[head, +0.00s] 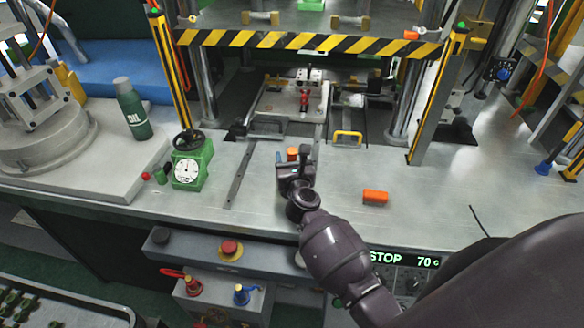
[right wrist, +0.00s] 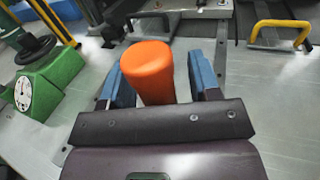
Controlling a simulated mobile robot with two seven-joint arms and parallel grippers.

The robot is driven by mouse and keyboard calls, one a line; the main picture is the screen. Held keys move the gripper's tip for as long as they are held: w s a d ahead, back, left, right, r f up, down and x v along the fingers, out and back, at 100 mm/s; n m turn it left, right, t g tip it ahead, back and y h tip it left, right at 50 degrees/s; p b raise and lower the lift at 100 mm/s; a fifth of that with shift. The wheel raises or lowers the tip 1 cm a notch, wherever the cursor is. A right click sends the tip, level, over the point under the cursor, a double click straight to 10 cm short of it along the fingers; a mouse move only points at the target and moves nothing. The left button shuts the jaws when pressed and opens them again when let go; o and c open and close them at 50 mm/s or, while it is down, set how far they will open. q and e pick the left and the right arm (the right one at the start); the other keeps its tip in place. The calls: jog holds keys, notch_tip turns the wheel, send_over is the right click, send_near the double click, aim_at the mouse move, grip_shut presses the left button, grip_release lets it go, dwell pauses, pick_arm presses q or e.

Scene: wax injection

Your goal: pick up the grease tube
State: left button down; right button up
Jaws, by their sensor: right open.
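An upright orange cylinder, which looks like the grease tube (head: 292,154), stands on the grey bench top. In the right wrist view the orange tube (right wrist: 150,72) shows large, with its rounded top towards the camera. My right gripper (head: 294,157) is open around it. In the right wrist view its two blue fingers (right wrist: 161,78) stand on either side of the tube, with a visible gap at least on the right. The tube's lower part is hidden behind the gripper's palm. My left gripper is in neither view.
An orange block (head: 375,197) lies to the right on the bench. A green dial gauge (head: 190,168) and a green oil bottle (head: 133,110) stand left. A yellow handle (head: 347,136) and a striped press beam (head: 300,41) are behind. Bench around the tube is mostly clear.

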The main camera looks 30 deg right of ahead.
jog(key=shift+c, duration=0.5)
grip_shut()
